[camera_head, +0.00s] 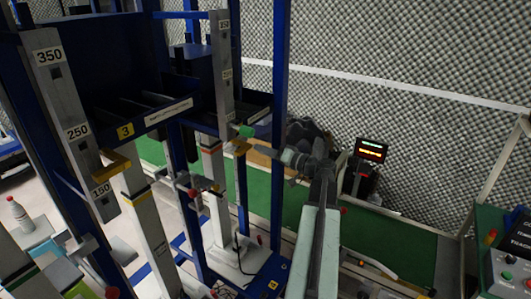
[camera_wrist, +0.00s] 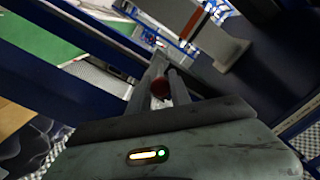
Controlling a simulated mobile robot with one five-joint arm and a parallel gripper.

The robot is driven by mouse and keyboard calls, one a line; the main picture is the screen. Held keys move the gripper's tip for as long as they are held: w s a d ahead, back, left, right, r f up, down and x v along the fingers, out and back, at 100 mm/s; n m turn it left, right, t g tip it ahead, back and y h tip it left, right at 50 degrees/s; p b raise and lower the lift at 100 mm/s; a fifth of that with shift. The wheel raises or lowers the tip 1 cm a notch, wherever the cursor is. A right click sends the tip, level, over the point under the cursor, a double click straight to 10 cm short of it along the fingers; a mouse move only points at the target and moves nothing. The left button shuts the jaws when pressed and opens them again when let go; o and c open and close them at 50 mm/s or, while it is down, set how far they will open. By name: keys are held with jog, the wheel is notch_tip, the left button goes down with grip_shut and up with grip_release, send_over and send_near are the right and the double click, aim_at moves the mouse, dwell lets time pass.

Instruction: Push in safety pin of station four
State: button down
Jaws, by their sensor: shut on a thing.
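My gripper (camera_wrist: 163,90) is shut on a small red ball-shaped knob (camera_wrist: 160,87), which sits between its two fingers in the wrist view. The knob looks like the head of a safety pin; how far the pin is in does not show. In the head view my gripper (camera_head: 252,147) reaches left from my arm to a grey scale column (camera_head: 222,70) at the rear station. A yellow-brown part and a green-ended part (camera_head: 243,131) are beside the fingertips there. The knob is hidden in the head view. No station number four is readable.
A blue post (camera_head: 280,120) rises close to my gripper. A lit display (camera_head: 371,150) stands right of my arm, before the foam wall.

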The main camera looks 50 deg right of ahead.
jog(key=c, duration=1.5)
grip_release()
jog(key=shift+o, duration=0.2)
jog(key=shift+s, duration=0.15)
jog(key=s+d, duration=0.1)
jog(key=s, duration=0.6)
jog(key=shift+s+d, duration=0.15)
jog(key=shift+s, duration=0.2)
